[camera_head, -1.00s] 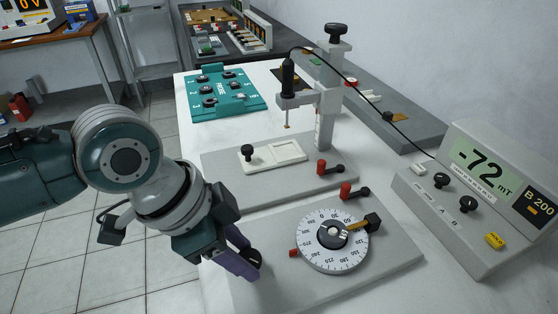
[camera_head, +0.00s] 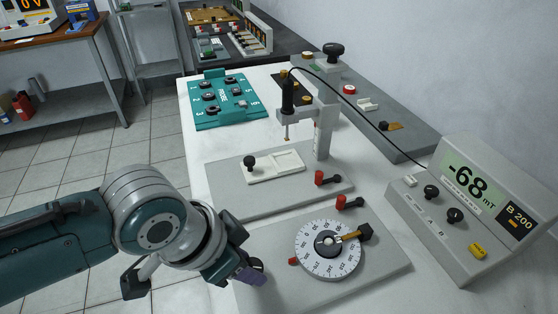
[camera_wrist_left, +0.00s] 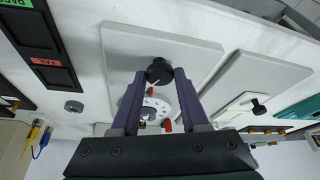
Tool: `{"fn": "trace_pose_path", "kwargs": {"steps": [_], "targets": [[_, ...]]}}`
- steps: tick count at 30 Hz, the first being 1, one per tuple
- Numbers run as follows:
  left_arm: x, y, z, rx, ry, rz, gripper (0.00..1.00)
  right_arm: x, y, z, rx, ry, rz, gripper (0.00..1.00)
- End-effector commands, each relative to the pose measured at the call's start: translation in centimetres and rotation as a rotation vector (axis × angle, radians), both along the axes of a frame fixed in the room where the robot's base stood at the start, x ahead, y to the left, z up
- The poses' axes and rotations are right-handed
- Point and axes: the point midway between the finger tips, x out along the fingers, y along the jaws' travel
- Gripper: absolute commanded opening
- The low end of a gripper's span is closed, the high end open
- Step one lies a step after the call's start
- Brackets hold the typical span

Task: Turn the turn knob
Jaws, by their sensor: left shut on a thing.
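The turn knob (camera_wrist_left: 160,71) is round and black, with a light mark on its edge. It stands on the grey dial plate (camera_head: 375,285), beside the white dial (camera_head: 328,265). In the wrist view my left gripper (camera_wrist_left: 161,76) has its purple fingers on both sides of the knob, shut on it. In the head view the left gripper (camera_head: 254,274) is at the left side of the plate and hides the knob. The dial (camera_wrist_left: 152,104) lies partly between the fingers in the wrist view. The meter display (camera_head: 470,185) reads -68 mT. My right gripper is not in view.
Behind stand a probe stand (camera_head: 325,130) with a white holder (camera_head: 275,167) and a teal board (camera_head: 226,108). The meter box (camera_head: 420,215) is at right.

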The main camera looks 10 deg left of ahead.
Motion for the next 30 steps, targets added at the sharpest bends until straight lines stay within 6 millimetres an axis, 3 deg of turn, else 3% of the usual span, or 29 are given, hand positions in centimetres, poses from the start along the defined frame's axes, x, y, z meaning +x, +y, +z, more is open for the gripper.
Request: {"fn": "trace_pose_path", "kwargs": {"steps": [4,5,12,22,30], "targets": [[0.1,-0.1,0.0,-0.004,-0.002,-0.002,0.0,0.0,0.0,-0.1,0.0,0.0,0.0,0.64],[0.1,-0.1,0.1,-0.004,-0.002,-0.002,0.46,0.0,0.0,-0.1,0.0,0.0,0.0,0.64],[0.1,-0.1,0.0,-0.003,-0.002,-0.003,0.73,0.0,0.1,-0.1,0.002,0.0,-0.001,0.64],[-0.1,0.1,0.5,0.0,-0.001,-0.003,0.74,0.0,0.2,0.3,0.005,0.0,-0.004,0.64],[-1.4,1.2,5.0,-0.002,-0.004,-0.005,0.74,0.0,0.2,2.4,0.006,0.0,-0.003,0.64]]}}
